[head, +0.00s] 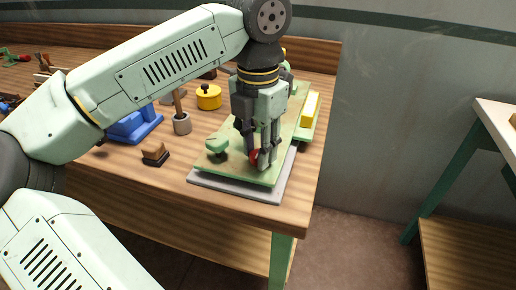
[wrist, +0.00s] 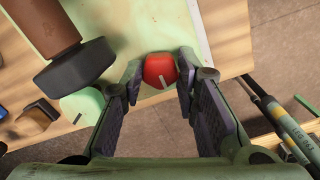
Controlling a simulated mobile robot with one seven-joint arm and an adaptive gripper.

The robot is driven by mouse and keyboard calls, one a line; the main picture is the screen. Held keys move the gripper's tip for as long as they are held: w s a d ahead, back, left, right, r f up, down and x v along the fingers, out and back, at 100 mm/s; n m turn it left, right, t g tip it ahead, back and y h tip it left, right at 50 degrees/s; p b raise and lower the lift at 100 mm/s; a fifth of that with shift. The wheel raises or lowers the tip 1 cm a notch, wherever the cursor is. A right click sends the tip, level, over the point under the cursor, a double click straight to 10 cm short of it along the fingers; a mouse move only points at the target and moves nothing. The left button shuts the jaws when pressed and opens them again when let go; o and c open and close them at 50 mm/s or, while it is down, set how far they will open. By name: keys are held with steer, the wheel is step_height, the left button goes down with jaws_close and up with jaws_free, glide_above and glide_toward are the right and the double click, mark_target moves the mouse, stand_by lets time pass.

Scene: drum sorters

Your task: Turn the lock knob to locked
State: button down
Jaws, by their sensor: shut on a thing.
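The lock knob looks to be the red knob (head: 254,157) near the front of a green panel (head: 232,168). In the head view the fingers hide part of the knob. No label for locked or unlocked can be read.
A green knob (head: 217,146) sits left of my gripper on the panel. A yellow block (head: 311,108) is at the right rear. A grey mallet-like tool (head: 181,122), a brown-topped block (head: 155,153) and a yellow pot (head: 208,97) stand to the left. The bench's right edge is close.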

steer(key=shift+m, duration=0.6)
steer(key=c, duration=1.2)
jaws_free()
step_height(320, 180, up, 12)
